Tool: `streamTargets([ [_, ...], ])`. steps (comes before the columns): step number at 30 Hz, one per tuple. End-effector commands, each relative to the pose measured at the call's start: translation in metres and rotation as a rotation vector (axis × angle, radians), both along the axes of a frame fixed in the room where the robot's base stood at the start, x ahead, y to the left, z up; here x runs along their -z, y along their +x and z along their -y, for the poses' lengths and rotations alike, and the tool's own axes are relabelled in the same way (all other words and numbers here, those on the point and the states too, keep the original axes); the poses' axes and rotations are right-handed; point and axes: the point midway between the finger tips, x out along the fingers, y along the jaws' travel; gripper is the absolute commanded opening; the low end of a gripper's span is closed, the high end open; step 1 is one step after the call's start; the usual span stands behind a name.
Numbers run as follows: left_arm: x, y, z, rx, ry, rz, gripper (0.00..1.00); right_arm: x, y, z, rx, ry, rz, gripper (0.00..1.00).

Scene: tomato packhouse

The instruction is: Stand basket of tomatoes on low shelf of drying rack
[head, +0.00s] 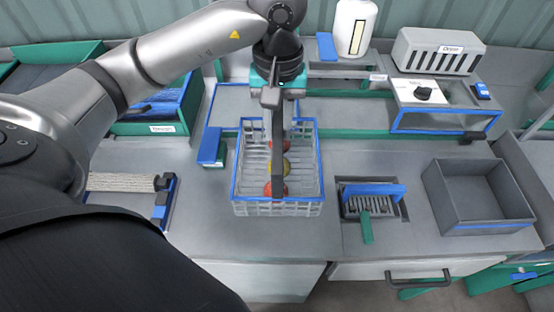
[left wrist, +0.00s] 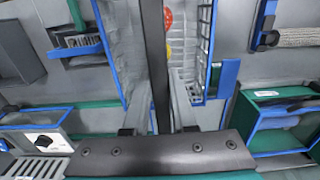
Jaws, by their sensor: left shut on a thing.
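A white mesh basket with a blue rim (head: 236,178) stands on or just above the grey worktop in the head view; I cannot tell which. It holds tomatoes (head: 283,188), red and yellow, partly hidden by a dark upright bar, which looks like the basket's handle (head: 278,150). My left gripper (head: 272,98) is above the basket, shut on this handle. In the left wrist view the handle runs between the fingers (left wrist: 158,127), with the basket wall (left wrist: 133,50) and tomatoes (left wrist: 168,18) beyond. My right gripper is not in view. I cannot clearly identify the drying rack.
Right of the basket are a recessed brush with a blue handle (head: 375,190) and an open grey bin (head: 488,222). A blue-edged frame with a dial (head: 423,94) and a vented box (head: 440,52) stand behind. A blue-green crate (head: 150,128) is back left.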

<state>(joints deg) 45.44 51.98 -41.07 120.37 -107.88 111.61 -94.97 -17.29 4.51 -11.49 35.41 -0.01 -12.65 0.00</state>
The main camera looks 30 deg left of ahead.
Motion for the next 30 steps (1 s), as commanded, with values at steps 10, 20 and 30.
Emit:
streamTargets([
  [10, 0.056, 0.0, 0.0, 0.0, -0.001, 0.001, 0.0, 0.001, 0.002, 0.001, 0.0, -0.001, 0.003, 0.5],
  [20, 0.095, 0.0, 0.0, 0.001, -0.001, 0.0, 0.0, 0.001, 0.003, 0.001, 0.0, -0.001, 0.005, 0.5],
  [30, 0.1, 0.001, 0.0, 0.001, 0.0, 0.002, 0.0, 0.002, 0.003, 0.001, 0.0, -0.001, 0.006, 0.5],
])
